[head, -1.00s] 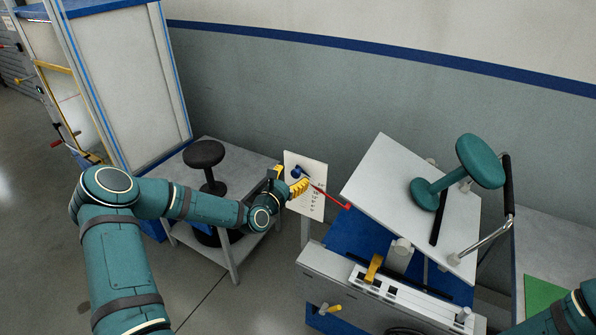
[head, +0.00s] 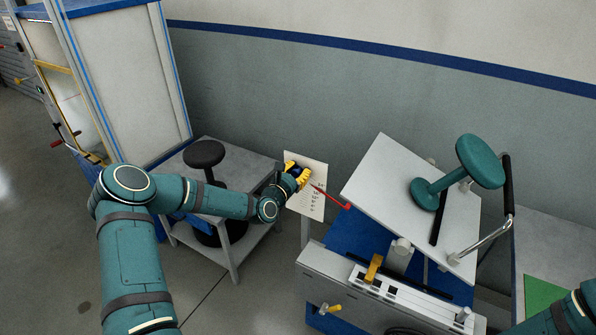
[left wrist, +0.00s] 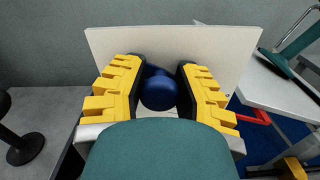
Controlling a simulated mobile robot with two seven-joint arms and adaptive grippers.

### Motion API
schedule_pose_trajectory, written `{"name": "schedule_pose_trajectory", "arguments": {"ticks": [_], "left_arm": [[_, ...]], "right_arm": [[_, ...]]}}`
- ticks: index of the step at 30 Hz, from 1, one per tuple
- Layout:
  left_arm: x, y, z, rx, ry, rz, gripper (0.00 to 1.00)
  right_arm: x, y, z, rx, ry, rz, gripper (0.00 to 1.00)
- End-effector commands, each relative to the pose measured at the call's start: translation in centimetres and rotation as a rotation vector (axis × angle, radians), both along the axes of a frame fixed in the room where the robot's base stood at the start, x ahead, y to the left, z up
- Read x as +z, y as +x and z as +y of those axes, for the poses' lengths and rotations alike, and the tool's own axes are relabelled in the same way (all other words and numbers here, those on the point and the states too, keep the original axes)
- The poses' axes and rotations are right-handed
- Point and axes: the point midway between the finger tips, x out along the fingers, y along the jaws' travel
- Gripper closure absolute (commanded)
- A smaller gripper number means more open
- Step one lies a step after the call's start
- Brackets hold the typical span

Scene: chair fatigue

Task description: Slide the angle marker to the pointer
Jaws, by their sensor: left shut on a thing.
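The angle marker shows a round blue knob (left wrist: 158,93) in front of the white scale board (left wrist: 225,45) in the left wrist view. My left gripper (head: 298,173) has its yellow fingers on both sides of the knob and is shut on it. In the head view the scale board (head: 317,168) stands upright on a post, with printed marks down its face. The red pointer (head: 334,197) slants across the board from its tip, just below right of my gripper, to beyond the board's right edge. The gripper hides most of the marker in the head view. My right gripper is out of view.
A tilted white platform (head: 385,165) holds a teal stool (head: 480,160) right of the board. A grey table (head: 245,165) with a black stool (head: 204,155) stands left, behind my left arm. The grey wall is close behind the board.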

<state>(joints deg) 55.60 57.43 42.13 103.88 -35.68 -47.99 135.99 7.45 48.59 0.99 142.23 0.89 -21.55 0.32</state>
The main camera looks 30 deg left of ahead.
Motion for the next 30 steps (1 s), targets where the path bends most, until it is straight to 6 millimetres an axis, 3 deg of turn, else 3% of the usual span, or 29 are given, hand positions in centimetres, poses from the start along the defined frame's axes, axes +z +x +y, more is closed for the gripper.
{"name": "schedule_pose_trajectory", "arguments": {"ticks": [8,18,28,29,30], "left_arm": [[-0.2,0.1,0.1,0.001,-0.006,-0.005,1.00],[-3.0,0.1,1.3,0.003,-0.073,0.000,1.00],[-2.8,0.2,1.4,0.002,-0.082,0.000,1.00],[-2.8,0.2,1.4,0.002,-0.082,-0.001,0.64],[-2.8,0.2,1.4,0.002,-0.082,-0.001,0.50]], "right_arm": [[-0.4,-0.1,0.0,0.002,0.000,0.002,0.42],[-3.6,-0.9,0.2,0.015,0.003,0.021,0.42],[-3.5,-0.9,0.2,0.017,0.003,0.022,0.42],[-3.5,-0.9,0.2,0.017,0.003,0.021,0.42],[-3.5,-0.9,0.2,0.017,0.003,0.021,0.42]]}}
